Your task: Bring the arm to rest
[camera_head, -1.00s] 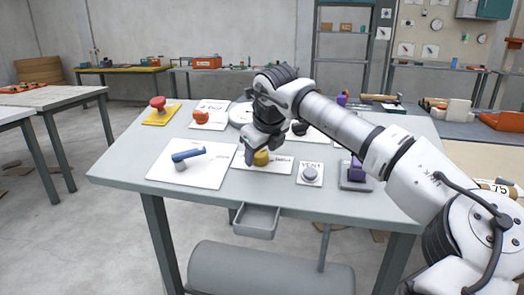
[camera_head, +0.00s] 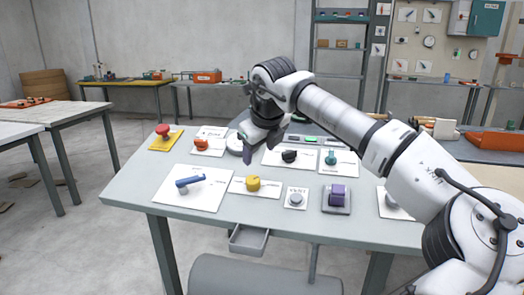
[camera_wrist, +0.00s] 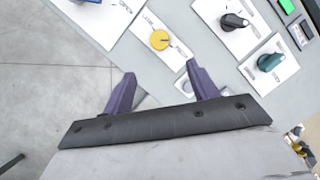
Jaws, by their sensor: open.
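My gripper (camera_wrist: 161,70) shows in the wrist view as two purple fingers spread apart, with nothing between them. In the head view my gripper (camera_head: 257,152) hangs from the bent wrist above the middle of the grey table (camera_head: 140,192). The yellow knob (camera_head: 253,184) stands on its white plate below and apart from the fingers. It also shows in the wrist view (camera_wrist: 160,40), beyond the fingertips. The arm reaches in from the right and hides part of the table's back.
The table holds a blue lever (camera_head: 189,181), a grey button (camera_head: 296,199), a purple block-shaped control (camera_head: 337,194), a black knob (camera_head: 290,156), a green control (camera_head: 331,157) and a red mushroom button (camera_head: 166,131). An open drawer (camera_head: 249,238) hangs under the front edge. Air above the table's left is clear.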

